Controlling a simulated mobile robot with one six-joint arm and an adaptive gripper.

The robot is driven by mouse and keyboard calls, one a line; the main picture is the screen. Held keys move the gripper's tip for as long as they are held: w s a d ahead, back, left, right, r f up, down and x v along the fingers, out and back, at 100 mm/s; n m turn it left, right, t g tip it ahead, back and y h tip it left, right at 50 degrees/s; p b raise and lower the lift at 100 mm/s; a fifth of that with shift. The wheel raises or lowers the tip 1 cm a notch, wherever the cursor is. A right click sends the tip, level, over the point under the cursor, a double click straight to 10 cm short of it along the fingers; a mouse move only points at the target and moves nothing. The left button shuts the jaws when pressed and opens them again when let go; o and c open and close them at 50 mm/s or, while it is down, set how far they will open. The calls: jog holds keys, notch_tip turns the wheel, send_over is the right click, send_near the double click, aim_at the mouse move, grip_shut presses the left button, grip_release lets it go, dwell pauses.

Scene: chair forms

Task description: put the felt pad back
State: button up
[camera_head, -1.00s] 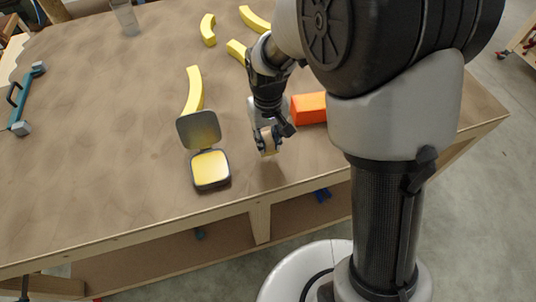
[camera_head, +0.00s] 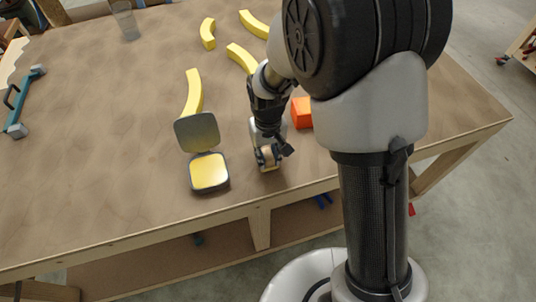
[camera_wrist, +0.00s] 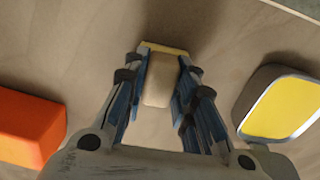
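My gripper (camera_head: 267,158) is near the front edge of the table, just right of the open case. Its fingers are shut on a small beige block (camera_wrist: 158,82) with a yellowish edge (camera_wrist: 163,47), perhaps the felt pad. In the head view the fingers partly hide the block, and it is close to the table top; I cannot tell whether it touches. An open dark hinged case (camera_head: 196,132) lies left of my gripper, its lid tilted back and a yellow surface (camera_head: 209,172) inside its base. The base also shows at right in the wrist view (camera_wrist: 284,106).
An orange block (camera_head: 301,112) stands behind and right of my gripper. Several curved yellow pieces (camera_head: 194,92) lie farther back. The left middle of the table is bare.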

aim_at(268, 154)
jog(key=o, duration=0.4)
jog(key=shift+r, duration=0.1)
notch_tip(268, 154, up, 12)
jog(key=p, duration=0.4)
jog(key=s+d+r+m+t, duration=0.1)
jog(key=s+d+r, duration=0.2)
jog(key=r, duration=0.2)
jog(key=s+d+r+t, duration=0.1)
jog(key=s+d+r, duration=0.2)
jog(key=r, duration=0.2)
jog(key=s+d+r+t, duration=0.1)
jog(key=s+d, duration=0.1)
jog(key=s, duration=0.2)
jog(key=s+d+r+m, duration=0.1)
jog(key=s+d+r, duration=0.1)
jog(key=s, duration=0.3)
jog(key=s+d+r+m+t, duration=0.1)
jog(key=s+d+r, duration=0.1)
jog(key=s, duration=0.2)
jog(key=shift+s+d+t, duration=0.3)
